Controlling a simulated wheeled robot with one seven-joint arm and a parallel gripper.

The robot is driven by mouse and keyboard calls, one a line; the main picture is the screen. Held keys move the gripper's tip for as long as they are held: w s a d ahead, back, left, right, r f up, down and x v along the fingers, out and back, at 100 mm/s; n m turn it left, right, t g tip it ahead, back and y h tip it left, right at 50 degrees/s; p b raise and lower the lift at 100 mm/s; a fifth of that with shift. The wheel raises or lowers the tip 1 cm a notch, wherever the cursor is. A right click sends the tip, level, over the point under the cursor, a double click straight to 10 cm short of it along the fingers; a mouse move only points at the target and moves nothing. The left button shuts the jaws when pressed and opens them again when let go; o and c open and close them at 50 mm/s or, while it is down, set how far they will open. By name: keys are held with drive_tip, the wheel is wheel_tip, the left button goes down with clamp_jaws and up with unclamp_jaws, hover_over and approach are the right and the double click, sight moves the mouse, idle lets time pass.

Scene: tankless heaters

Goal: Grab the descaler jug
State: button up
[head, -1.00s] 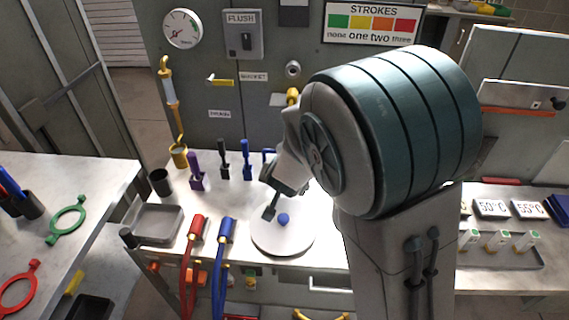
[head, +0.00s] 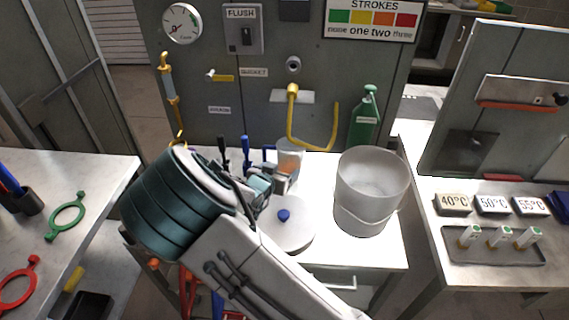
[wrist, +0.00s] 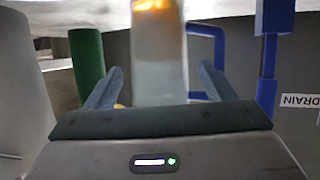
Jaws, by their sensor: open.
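A clear jug (head: 289,157) with orange content low inside stands on the bench at the back. A green container (head: 366,118) with an unreadable label stands farther right; I cannot read which one is marked descaler. My gripper (head: 284,178) is open just in front of the clear jug. In the wrist view, which is upside down, the clear jug (wrist: 159,60) shows between the two spread fingers (wrist: 160,88). I cannot tell whether they touch it. The green container (wrist: 87,62) is off to one side.
A large frosted bucket (head: 370,190) stands right of my gripper. A round white disc with a blue knob (head: 284,215) lies below my wrist. Blue (head: 246,155) and black (head: 223,155) upright tools stand left of the jug. A yellow pipe (head: 312,143) hangs behind.

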sight(285, 166)
drive_tip(key=x, duration=0.6)
drive_tip(key=shift+w+d, duration=0.15)
drive_tip(key=shift+w, duration=0.2)
drive_tip(key=c, duration=1)
drive_tip(key=shift+c, duration=0.2)
drive_tip(key=shift+r, duration=0.1)
